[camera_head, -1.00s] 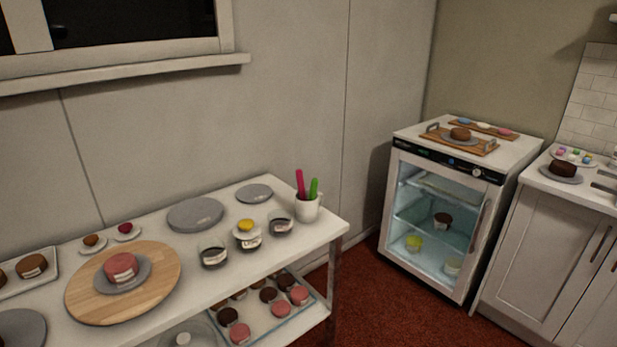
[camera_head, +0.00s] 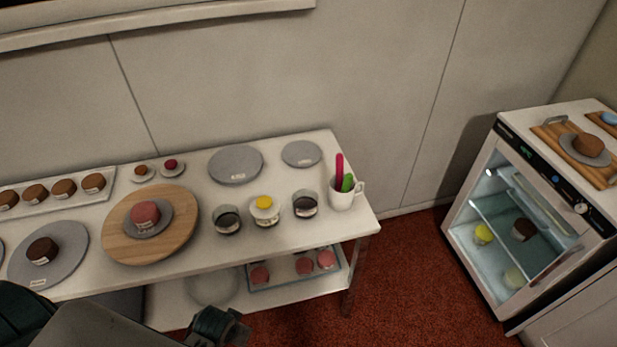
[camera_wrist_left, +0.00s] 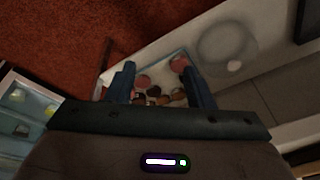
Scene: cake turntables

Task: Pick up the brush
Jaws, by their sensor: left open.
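Two upright handles, one pink (camera_head: 339,167) and one green (camera_head: 348,183), stick out of a white mug (camera_head: 342,198) at the right end of the table in the head view. Their lower ends are hidden in the mug, so I cannot tell which is the brush. My left gripper (camera_wrist_left: 158,82) is open, with its two dark fingers apart and nothing held between them. In the head view a dark part of my left arm shows at the bottom, in front of the table and well away from the mug. My right gripper is not in view.
The white table (camera_head: 300,235) holds a wooden turntable (camera_head: 120,245) with a pink cake, grey discs, and jars (camera_head: 305,205) just left of the mug. A lower shelf carries a tray of cakes (camera_head: 290,280). A small glass-door fridge (camera_head: 520,215) stands right; red floor lies between.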

